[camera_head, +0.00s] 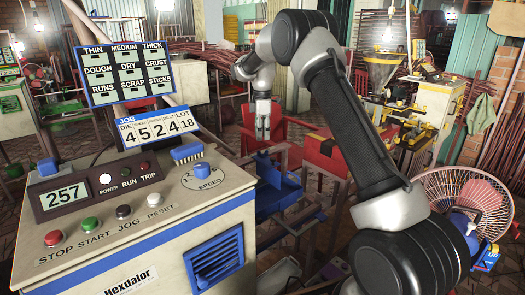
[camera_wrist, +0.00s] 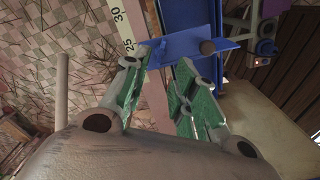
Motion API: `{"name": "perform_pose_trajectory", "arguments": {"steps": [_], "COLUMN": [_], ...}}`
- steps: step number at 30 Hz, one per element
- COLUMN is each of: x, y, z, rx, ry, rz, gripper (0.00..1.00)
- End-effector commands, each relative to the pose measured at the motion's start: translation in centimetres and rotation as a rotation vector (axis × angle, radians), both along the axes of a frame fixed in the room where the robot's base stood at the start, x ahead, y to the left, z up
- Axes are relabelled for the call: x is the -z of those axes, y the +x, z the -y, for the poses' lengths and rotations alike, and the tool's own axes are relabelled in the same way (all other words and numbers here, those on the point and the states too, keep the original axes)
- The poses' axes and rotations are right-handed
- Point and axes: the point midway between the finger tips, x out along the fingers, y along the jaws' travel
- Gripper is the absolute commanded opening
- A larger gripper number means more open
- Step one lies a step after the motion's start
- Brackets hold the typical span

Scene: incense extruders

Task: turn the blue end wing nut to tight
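My gripper (camera_head: 262,132) points down above a blue trough (camera_head: 277,185) right of the control panel in the head view. In the wrist view my gripper (camera_wrist: 162,65) has its two green-padded fingers apart, with nothing held between them. A blue piece with flat wings and a round brown end, which looks like the blue end wing nut (camera_wrist: 222,46), lies just beyond the fingertips, to their upper right. Its left part runs across in front of the gap. I cannot tell whether the fingers touch it. In the head view the wing nut cannot be made out.
A control panel (camera_head: 130,225) with buttons and a speed dial stands at the left. A scale strip (camera_wrist: 123,32) runs beside the blue parts. A caged fan (camera_head: 465,200) is at the right.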

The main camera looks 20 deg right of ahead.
Motion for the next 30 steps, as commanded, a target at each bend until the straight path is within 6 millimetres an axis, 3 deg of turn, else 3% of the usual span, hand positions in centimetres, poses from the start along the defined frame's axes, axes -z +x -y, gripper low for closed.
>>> {"name": "perform_pose_trajectory", "arguments": {"steps": [5,15,26,27,30], "x": [1.5,6.8,7.7,7.7,7.7], "y": [-0.1,-0.1,-0.1,-0.1,-0.1], "z": [0.0,0.0,0.0,0.0,0.0], "rx": [-0.034,-0.03,-0.029,-0.029,-0.029], "ry": [0.0,0.0,0.0,0.0,0.0], "rz": [-0.003,-0.001,0.001,0.001,0.001], "gripper": [0.28,0.28,0.28,0.26,0.08]}}
